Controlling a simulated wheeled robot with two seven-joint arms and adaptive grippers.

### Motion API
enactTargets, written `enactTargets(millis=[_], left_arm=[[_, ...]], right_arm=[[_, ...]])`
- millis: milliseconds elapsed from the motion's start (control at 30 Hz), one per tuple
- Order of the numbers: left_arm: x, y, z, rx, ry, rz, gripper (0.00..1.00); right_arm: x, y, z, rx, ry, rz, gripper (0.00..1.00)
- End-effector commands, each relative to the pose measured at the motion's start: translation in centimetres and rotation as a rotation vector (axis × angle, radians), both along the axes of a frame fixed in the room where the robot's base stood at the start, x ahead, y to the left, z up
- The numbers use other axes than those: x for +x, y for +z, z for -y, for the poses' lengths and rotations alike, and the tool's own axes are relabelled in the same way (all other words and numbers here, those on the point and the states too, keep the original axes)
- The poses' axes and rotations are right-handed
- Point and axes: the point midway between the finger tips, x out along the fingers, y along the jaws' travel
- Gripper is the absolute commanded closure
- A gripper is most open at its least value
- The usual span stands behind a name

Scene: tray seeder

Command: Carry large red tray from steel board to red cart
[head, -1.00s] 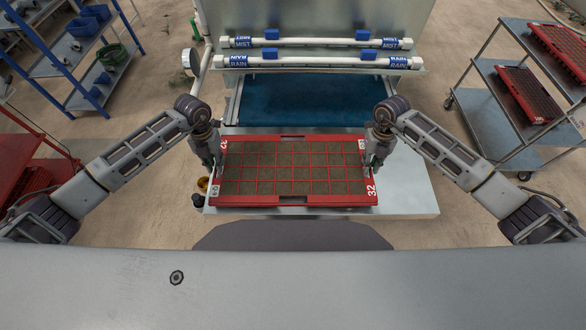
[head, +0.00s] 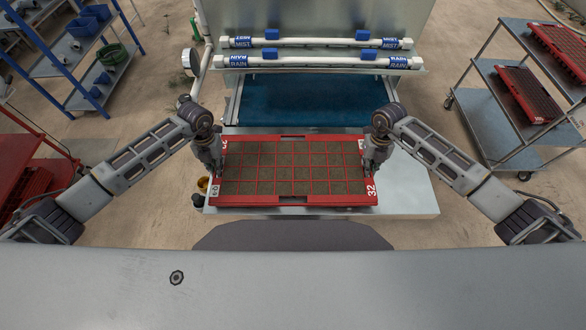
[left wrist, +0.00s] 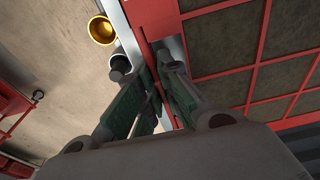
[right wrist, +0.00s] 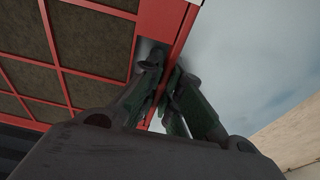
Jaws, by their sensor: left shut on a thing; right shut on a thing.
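The large red tray (head: 292,200), its cells filled with brown soil, lies on the steel board (head: 408,193) in front of the machine. My left gripper (head: 217,170) is shut on the tray's left rim; the left wrist view shows its fingers on either side of the red rim (left wrist: 160,28). My right gripper (head: 371,170) is shut on the right rim, also seen in the right wrist view (right wrist: 178,50). The tray looks level; I cannot tell whether it is lifted. A red cart (head: 38,165) stands at the left edge, partly hidden by my left arm.
The machine's blue belt (head: 300,98) and white spray pipes (head: 320,62) are just behind the tray. A blue shelf (head: 85,50) stands at the back left. A grey cart (head: 510,100) with red trays stands at the right. A yellow cup (head: 203,184) is by the board's left edge.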

Motion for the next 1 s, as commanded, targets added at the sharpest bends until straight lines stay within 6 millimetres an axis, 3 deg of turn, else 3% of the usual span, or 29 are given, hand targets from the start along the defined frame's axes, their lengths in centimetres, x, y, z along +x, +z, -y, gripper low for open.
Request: enactTargets(millis=[1000], left_arm=[[0.09, 0.97, -0.06, 0.001, -0.003, 0.002, 1.0]], right_arm=[[0.12, 0.96, 0.09, -0.001, -0.001, 0.002, 1.0]])
